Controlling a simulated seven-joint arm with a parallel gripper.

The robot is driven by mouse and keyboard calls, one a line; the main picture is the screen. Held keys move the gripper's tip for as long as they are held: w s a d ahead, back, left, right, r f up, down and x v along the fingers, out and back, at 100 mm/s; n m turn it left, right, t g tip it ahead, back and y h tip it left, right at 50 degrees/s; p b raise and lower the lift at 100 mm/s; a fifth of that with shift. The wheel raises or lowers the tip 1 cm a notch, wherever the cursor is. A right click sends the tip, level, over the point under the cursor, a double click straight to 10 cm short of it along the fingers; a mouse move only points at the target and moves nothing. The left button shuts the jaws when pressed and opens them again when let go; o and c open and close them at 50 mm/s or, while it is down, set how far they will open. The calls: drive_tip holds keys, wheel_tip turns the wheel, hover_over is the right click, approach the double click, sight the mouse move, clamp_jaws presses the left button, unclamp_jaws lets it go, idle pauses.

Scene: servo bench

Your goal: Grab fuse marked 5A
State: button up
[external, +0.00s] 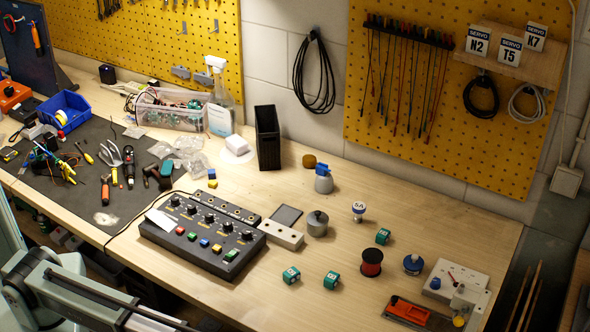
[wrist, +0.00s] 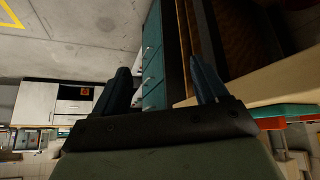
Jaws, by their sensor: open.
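The fuse marked 5A (external: 359,211) stands upright on the wooden bench, right of centre in the external view. It has a round white top with dark lettering and a darker lower part. My gripper does not show in the external view, where only part of my arm is at the lower left. In the wrist view my gripper (wrist: 160,85) is open and empty, its two dark fingers well apart. The fuse is not in the wrist view, which shows floor, drawers and cabinets.
Near the fuse are a grey metal pot (external: 317,224), teal cubes (external: 383,236), a dark red spool (external: 371,262) and a blue knob (external: 413,264). A black control box (external: 203,235) lies to the left. A black bin (external: 267,137) stands behind. Bare wood surrounds the fuse.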

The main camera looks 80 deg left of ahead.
drive_tip(key=w+a+r, duration=0.2)
drive_tip(key=w+r, duration=0.3)
drive_tip(key=r, duration=0.3)
drive_tip(key=shift+n+y, duration=0.6)
drive_tip(key=shift+n, duration=0.3)
drive_tip(key=w+a+r, duration=0.1)
drive_tip(key=w+a, duration=0.1)
drive_tip(key=a, duration=0.3)
drive_tip(key=w+a+r, duration=0.1)
drive_tip(key=w+a, duration=0.2)
drive_tip(key=a, duration=0.2)
drive_tip(key=w+a+r, duration=0.2)
drive_tip(key=w+a, duration=0.1)
drive_tip(key=a, duration=0.2)
drive_tip(key=shift+a, duration=0.4)
drive_tip(key=w+a+r+n+g+y, duration=0.1)
drive_tip(key=w+a+r, duration=0.1)
drive_tip(key=a, duration=0.9)
drive_tip(key=w+a+r, duration=0.1)
drive_tip(key=w+a, duration=0.2)
drive_tip(key=a, duration=0.7)
drive_tip(key=n+g, duration=0.2)
approach(359, 205)
drive_tip(key=x, duration=0.7)
drive_tip(key=shift+d, duration=0.35)
drive_tip(key=shift+a+x, duration=0.15)
drive_tip(key=shift+x, duration=1.1)
drive_tip(key=shift+a+x, duration=0.15)
drive_tip(key=shift+x, duration=1.15)
drive_tip(key=c, duration=1.1)
